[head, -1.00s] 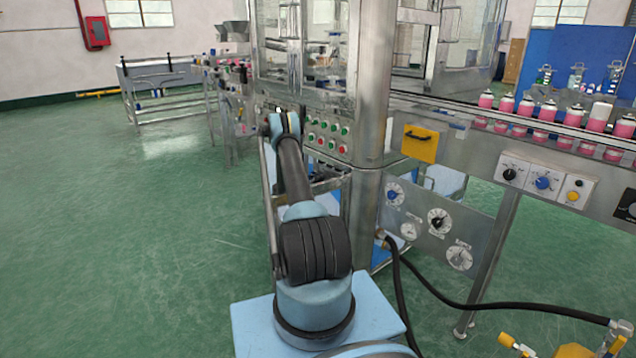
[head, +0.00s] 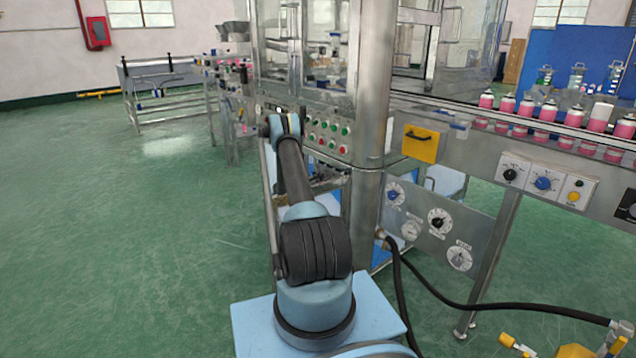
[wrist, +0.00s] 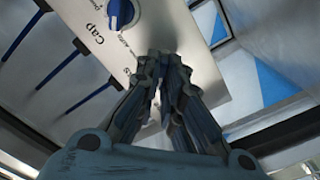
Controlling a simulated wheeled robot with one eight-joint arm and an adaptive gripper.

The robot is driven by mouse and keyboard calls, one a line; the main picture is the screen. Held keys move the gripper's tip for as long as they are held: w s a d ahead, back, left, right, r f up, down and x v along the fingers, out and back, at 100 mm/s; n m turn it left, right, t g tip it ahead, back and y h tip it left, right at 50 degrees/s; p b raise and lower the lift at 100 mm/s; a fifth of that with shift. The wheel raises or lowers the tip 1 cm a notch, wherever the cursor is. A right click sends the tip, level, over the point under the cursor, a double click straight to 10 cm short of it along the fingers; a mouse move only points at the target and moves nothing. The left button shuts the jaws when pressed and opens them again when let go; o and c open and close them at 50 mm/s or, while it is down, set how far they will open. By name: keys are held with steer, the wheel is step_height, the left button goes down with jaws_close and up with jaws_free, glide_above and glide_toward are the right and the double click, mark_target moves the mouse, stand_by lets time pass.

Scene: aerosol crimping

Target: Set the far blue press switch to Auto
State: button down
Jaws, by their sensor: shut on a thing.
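In the wrist view a blue knob (wrist: 121,13) with a white mark sits on a pale metal panel (wrist: 165,22) lettered "Cap" and "Auto". The mark's exact setting is too small to read. My gripper (wrist: 165,56) is below and to the right of this knob, its fingertips close together in front of the panel. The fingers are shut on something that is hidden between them. The visible knob is apart from the fingertips. In the head view my arm reaches to the press cabinet, and its own links hide the gripper and the switch.
A row of green and red buttons (head: 330,136) is just right of my arm's far end. A steel post (head: 372,90) and a lower dial panel (head: 425,222) stand nearer. Pink cans (head: 548,111) line the conveyor at right. The green floor at left is clear.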

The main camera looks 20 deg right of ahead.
steer(key=shift+d+n, duration=0.1)
steer(key=shift+n, duration=0.2)
steer(key=c, duration=1.7)
jaws_free()
steer(key=shift+w+f, duration=0.1)
steer(key=v, duration=1.2)
